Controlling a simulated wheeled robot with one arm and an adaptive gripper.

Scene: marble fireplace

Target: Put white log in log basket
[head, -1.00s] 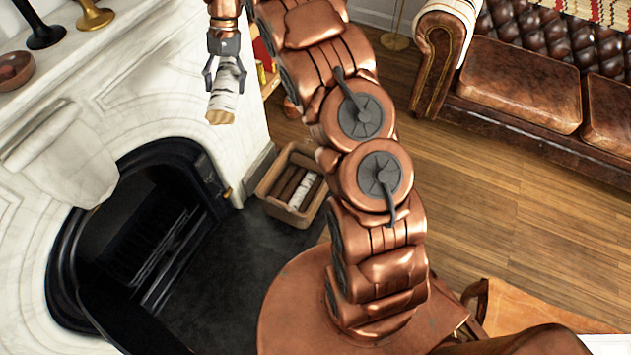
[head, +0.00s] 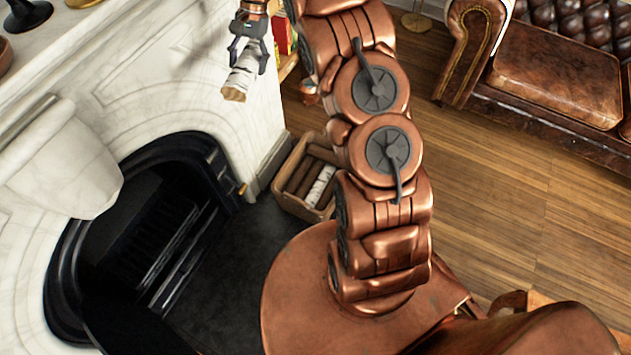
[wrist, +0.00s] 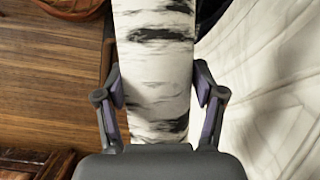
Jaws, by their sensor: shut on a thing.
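My gripper (head: 247,52) is shut on a white birch log (head: 240,78), held up in front of the white marble fireplace. The log has dark bark marks and a tan cut end that points down. In the wrist view the log (wrist: 155,70) runs up between the two fingers of my gripper (wrist: 160,95), which touch its sides. The log basket (head: 286,198) stands on the floor at the right side of the hearth, below and to the right of the held log. Several brown logs and one white log lie in it. My arm stands close to its right side.
The marble fireplace (head: 150,75) with its black firebox (head: 150,240) is on the left. Vases (head: 28,14) stand on the mantel. A brown leather sofa (head: 555,75) is at the upper right. Wooden floor (head: 480,190) lies open between.

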